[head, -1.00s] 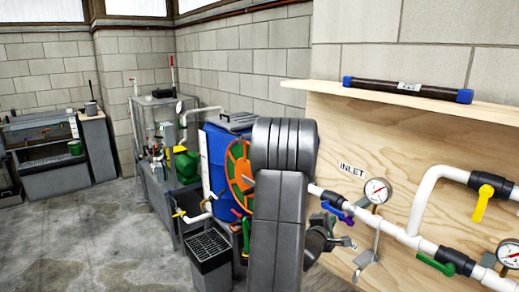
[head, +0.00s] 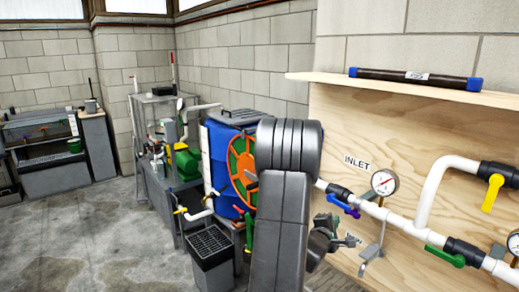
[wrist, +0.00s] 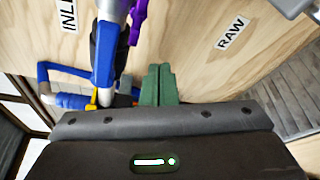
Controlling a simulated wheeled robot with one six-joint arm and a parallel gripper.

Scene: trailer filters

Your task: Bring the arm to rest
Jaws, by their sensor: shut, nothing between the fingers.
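My arm (head: 280,225) is folded upright in the middle of the head view and hides part of the plywood panel (head: 410,140) behind it. My gripper (head: 326,232) shows partly at the arm's right side, in front of the panel's lower left part. In the wrist view my gripper's green fingers (wrist: 158,82) are together with nothing between them. They point toward the plywood, beside a white pipe with a blue fitting (wrist: 105,65). Whether they touch anything cannot be told.
The panel carries white pipes, a blue-purple valve handle (head: 343,206), a gauge (head: 384,182) and a yellow handle (head: 492,192). A dark filter tube (head: 414,78) lies on the shelf above. A blue barrel (head: 222,165) and a hose reel stand left of my arm. Floor at left is clear.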

